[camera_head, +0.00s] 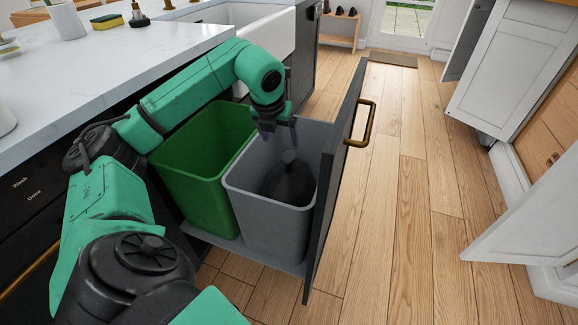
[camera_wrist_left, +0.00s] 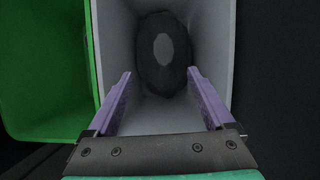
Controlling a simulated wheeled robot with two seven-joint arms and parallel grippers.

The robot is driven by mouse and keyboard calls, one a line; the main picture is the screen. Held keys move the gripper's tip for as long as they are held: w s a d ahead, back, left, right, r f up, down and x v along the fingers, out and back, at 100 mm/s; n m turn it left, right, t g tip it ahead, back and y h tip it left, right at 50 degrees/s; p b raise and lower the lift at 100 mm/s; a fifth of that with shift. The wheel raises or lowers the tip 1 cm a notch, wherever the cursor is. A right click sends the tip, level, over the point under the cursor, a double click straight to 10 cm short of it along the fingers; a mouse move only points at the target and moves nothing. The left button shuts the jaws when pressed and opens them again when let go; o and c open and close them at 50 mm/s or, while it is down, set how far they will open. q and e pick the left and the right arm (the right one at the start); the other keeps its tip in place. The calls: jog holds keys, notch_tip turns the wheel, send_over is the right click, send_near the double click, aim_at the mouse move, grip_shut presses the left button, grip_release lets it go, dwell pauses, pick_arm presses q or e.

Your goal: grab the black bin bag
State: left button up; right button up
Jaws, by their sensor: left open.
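The black bin bag (camera_head: 289,183) sits low inside the grey bin (camera_head: 268,212), with a lighter grey knob-like top. In the left wrist view the bag (camera_wrist_left: 150,68) is a dark round shape with a grey oval centre, deep between the bin walls. My left gripper (camera_head: 277,132) points down over the mouth of the grey bin, above the bag. Its purple fingers (camera_wrist_left: 160,75) are spread apart with nothing between them, and the bag lies beyond their tips. My right gripper is not in view.
A green bin (camera_head: 205,150) stands left of the grey one in the same pulled-out drawer. The dark drawer front (camera_head: 334,180) with a brass handle (camera_head: 361,124) rises at the right. A white counter (camera_head: 100,70) borders the left. The wooden floor at right is clear.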

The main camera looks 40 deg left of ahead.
aim_at(288, 158)
pick_arm(q)
jog(key=x, duration=0.4)
jog(key=b+x, duration=0.1)
jog(key=x, duration=0.4)
jog(key=b+x, duration=0.1)
jog(key=x, duration=0.4)
jog(key=shift+w+d+f, duration=0.1)
jog(key=shift+w+d, duration=0.05)
jog(key=shift+d, duration=0.2)
jog(key=shift+r, duration=0.2)
grip_shut()
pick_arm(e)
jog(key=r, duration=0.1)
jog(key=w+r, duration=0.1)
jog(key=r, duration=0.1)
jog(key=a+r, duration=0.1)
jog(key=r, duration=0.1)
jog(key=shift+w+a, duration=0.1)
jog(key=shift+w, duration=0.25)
